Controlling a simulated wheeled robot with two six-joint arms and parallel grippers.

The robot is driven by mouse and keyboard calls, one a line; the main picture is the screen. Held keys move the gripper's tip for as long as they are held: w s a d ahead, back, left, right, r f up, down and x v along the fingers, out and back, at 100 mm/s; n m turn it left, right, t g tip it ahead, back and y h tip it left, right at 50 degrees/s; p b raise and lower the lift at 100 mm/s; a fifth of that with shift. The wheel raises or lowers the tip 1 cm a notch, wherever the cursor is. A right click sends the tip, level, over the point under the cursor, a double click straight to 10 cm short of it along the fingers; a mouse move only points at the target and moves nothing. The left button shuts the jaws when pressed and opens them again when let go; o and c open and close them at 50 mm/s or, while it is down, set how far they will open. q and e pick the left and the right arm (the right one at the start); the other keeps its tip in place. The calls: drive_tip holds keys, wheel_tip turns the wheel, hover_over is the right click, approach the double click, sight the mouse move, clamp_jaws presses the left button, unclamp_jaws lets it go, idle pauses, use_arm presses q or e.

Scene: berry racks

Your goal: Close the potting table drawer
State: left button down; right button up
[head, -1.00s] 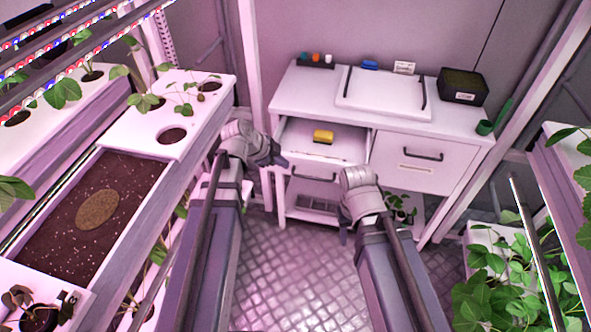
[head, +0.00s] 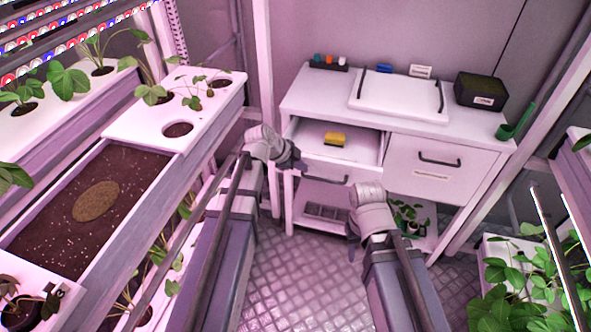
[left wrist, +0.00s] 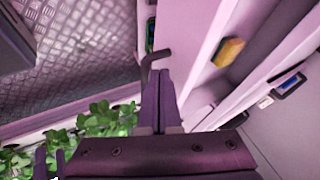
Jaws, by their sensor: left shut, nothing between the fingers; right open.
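The white potting table (head: 320,100) stands ahead in the head view. Its left drawer (head: 312,158) is pulled out, with a yellow sponge (head: 334,139) inside. A dark bar handle (head: 325,179) is on its front. My left gripper (head: 300,165) is shut and empty at the left part of the drawer front. In the left wrist view, my left gripper's fingertips (left wrist: 160,76) are close to the dark handle (left wrist: 155,56); I cannot tell if they touch. The sponge (left wrist: 229,52) shows beyond. My right gripper (head: 352,250) is open and empty, low in front of the table.
A closed right drawer (head: 430,170) sits beside the open one. A lower shelf (head: 350,215) holds potted plants. A planter rack (head: 190,140) lines the left side, and leafy plants (head: 510,285) stand at the right. The metal floor (head: 300,275) between is clear.

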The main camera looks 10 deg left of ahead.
use_arm(q)
drive_tip(key=shift+b+x, duration=0.55)
drive_tip(key=shift+x, duration=0.7)
use_arm(e)
wheel_tip(320, 180, down, 2)
use_arm(q)
hover_over(319, 142)
drive_tip(key=shift+s, duration=0.2)
drive_tip(key=shift+w+r, duration=0.1)
drive_tip(key=shift+w, duration=0.15)
use_arm(e)
drive_tip(key=shift+r, duration=0.1)
use_arm(q)
drive_tip(key=shift+r, duration=0.15)
use_arm(e)
drive_tip(key=shift+r, duration=0.1)
